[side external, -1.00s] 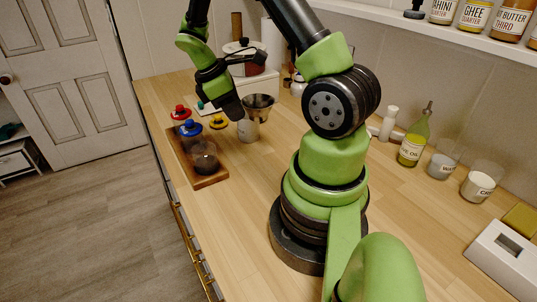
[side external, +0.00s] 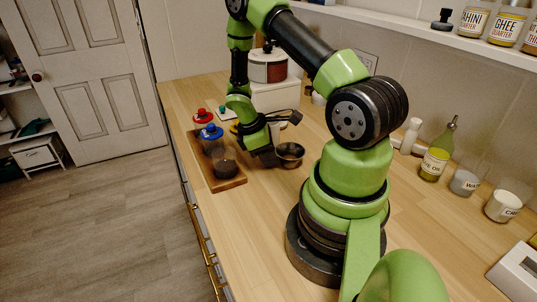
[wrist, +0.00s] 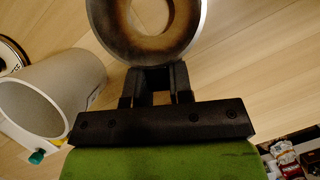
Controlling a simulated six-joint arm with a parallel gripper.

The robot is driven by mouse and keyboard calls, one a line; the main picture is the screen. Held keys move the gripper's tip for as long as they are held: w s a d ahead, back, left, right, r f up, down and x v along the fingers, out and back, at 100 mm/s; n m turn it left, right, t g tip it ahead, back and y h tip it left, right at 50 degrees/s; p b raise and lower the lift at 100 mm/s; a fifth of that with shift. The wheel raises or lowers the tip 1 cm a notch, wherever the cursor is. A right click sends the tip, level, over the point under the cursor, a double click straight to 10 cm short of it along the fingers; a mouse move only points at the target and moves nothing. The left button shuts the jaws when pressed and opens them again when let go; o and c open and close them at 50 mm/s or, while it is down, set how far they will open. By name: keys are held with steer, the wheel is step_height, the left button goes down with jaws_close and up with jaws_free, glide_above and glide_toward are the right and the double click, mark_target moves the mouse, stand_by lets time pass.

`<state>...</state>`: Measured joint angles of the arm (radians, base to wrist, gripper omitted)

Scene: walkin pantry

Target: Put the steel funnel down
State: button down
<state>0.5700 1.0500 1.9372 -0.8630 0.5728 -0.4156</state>
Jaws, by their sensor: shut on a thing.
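The steel funnel (side external: 290,149) is a grey metal cone, mouth upward, low over the counter to the right of the wooden board. I cannot tell whether it touches the wood. My gripper (side external: 270,157) points down beside it and is shut on its left side. In the wrist view, the funnel (wrist: 190,28) is a wide ring, dark and brownish inside, with pale wood showing through its hole. The jaws of my gripper (wrist: 155,84) meet its near edge.
A wooden board (side external: 222,185) with jars having red and blue lids and a dark-filled glass (side external: 224,169) lies to the left. A pale open cylinder (wrist: 75,82) stands left in the wrist view. Bare counter (side external: 262,225) lies in front.

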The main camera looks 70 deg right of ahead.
steer(key=shift+f, duration=0.15)
steer(key=c, duration=1)
jaws_free()
